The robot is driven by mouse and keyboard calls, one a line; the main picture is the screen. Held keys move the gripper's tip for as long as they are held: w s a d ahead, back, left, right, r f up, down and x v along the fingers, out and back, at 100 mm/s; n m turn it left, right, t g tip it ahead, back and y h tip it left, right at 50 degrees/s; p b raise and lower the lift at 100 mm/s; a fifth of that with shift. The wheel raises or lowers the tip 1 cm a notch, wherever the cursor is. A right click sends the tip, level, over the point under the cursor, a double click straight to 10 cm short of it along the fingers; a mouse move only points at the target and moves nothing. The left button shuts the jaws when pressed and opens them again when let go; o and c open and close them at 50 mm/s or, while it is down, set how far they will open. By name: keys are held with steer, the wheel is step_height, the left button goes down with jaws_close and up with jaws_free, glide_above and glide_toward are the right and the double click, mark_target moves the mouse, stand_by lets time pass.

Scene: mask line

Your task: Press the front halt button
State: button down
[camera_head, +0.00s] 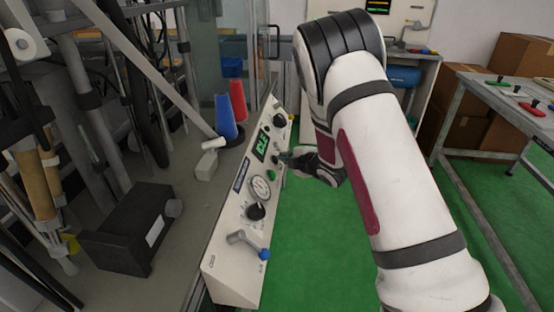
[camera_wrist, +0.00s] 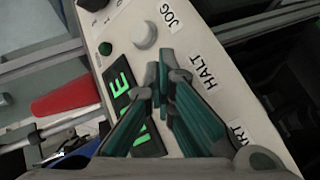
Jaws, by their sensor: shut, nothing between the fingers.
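The front control panel (camera_head: 232,262) is a sloped white console with a green-lit display (camera_head: 262,143), which seems to read IDLE. My gripper (camera_head: 283,157) is shut and empty, its fingertips at the panel's right side beside the display. In the wrist view, the teal fingers of my gripper (camera_wrist: 164,78) point at the panel face next to the HALT label (camera_wrist: 210,72). The halt button itself is hidden behind the fingers, and I cannot tell whether they touch it. A pale round button (camera_wrist: 143,35) sits by the JOG label (camera_wrist: 171,15).
A green button (camera_head: 271,174), a gauge (camera_head: 261,188), a black knob (camera_head: 256,211) and a blue-tipped lever (camera_head: 264,254) are lower on the panel. Red (camera_head: 238,100) and blue (camera_head: 226,117) cones stand behind it. Green floor lies open to the right, before a table (camera_head: 470,118).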

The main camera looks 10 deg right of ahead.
stand_by(0.3)
steer(key=shift+s+d+r+p, duration=0.2)
steer(key=shift+d+r+p, duration=0.15)
steer(key=shift+d+r, duration=0.2)
steer(key=shift+s+d+r+p, duration=0.3)
steer(key=shift+d+r+p, duration=0.25)
steer(key=shift+d+r, duration=0.3)
steer(key=shift+s+d+r+p, duration=0.3)
steer(key=shift+d+r+p, duration=0.2)
steer(key=shift+d+r, duration=0.35)
steer(key=shift+d+f, duration=0.1)
